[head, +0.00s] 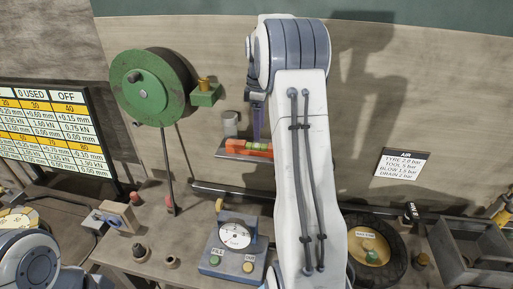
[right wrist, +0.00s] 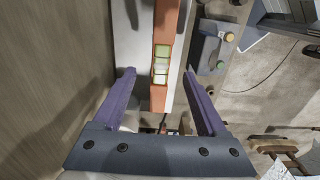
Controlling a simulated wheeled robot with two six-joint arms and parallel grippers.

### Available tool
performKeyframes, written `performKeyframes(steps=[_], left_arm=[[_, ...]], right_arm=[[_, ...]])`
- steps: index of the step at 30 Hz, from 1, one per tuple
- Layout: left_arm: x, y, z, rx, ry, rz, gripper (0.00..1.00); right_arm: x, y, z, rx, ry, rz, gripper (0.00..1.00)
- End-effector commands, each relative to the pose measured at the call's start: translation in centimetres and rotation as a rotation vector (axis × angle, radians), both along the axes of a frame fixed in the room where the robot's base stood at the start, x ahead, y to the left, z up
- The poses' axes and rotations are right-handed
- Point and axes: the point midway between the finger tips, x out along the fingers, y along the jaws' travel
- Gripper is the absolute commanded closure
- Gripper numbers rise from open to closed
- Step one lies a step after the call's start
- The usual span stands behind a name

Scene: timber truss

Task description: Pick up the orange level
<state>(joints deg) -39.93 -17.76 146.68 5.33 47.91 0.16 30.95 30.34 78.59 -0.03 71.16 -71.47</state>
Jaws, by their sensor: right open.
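The orange level (head: 252,149) lies on a small wall shelf (head: 228,154), partly hidden behind my right arm. My right gripper (head: 258,122) points down just above it, with its purple fingers seen edge-on. In the right wrist view the level (right wrist: 161,93) runs lengthwise between the two open fingers, its pale green vial window facing the camera. Gaps show between it and both fingers of the right gripper (right wrist: 160,73). My left gripper is outside the views; only part of my left arm shows at the lower left.
A green wheel (head: 150,88) rises at left. Below are a bench with a dial gauge box (head: 235,240), a round dark tray (head: 375,250) and a grey bin (head: 470,255).

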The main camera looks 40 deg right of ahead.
Motion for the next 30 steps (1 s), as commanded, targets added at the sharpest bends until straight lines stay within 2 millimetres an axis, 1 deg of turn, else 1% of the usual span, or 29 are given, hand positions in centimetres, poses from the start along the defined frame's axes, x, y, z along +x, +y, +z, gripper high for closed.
performKeyframes(steps=[3,7,10,14,15,18,21,26,27,28,29,30], left_arm=[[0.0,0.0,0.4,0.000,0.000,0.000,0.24],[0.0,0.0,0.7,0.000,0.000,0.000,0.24],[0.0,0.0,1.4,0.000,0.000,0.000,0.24],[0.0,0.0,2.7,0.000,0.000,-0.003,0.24],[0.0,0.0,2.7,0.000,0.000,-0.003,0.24],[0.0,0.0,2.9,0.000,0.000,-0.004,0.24],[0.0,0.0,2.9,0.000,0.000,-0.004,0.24],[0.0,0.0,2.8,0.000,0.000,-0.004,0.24],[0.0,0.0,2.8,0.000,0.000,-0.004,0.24],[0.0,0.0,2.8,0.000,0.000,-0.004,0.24],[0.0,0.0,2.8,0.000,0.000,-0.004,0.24],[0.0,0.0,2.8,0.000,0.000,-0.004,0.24]], right_arm=[[0.0,0.1,-1.5,0.001,0.002,0.000,0.25],[0.1,0.2,-2.3,0.001,0.001,0.000,0.25],[0.1,0.4,-3.3,0.002,0.003,0.001,0.25],[0.3,0.8,-5.2,0.002,0.003,0.002,0.25],[0.3,0.7,-5.9,0.002,0.003,0.001,0.25],[0.3,0.7,-7.0,0.001,0.001,0.000,0.25],[0.4,0.7,-7.4,0.000,-0.001,0.000,0.25],[0.4,0.6,-7.4,-0.001,-0.002,0.000,0.25],[0.4,0.6,-7.4,-0.001,-0.002,0.000,0.33],[0.4,0.6,-7.4,-0.001,-0.002,0.000,0.44],[0.4,0.6,-7.4,-0.001,-0.002,0.000,0.56],[0.4,0.6,-7.4,-0.001,-0.002,0.000,0.71]])
